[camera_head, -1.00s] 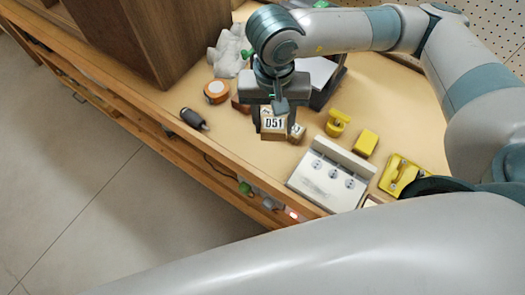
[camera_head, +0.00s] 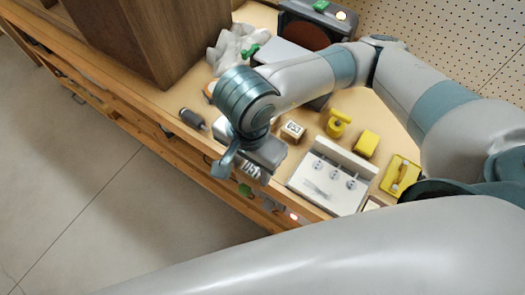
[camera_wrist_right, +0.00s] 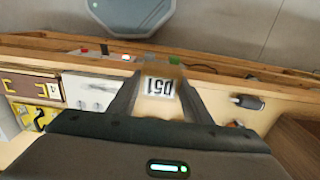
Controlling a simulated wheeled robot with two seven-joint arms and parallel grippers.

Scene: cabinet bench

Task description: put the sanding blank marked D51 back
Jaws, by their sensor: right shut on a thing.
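The sanding blank marked D51 (camera_head: 252,169) is in my right gripper (camera_head: 249,164), near the bench's front edge. Its label shows in the head view, with most of the blank hidden by the gripper. In the right wrist view, the D51 blank (camera_wrist_right: 158,88) sits between the two dark fingers of the right gripper (camera_wrist_right: 158,98), its label upside down. Another small blank (camera_head: 292,131) stands on the bench to the right of the gripper; I cannot read its mark. My left gripper is not in view.
A white fixture with round knobs (camera_head: 330,181) stands right of the gripper, with yellow items (camera_head: 367,143) behind it. A dark-handled tool (camera_head: 193,118) lies to the left. A sander (camera_head: 305,35) and a brown cabinet (camera_head: 150,35) stand at the back.

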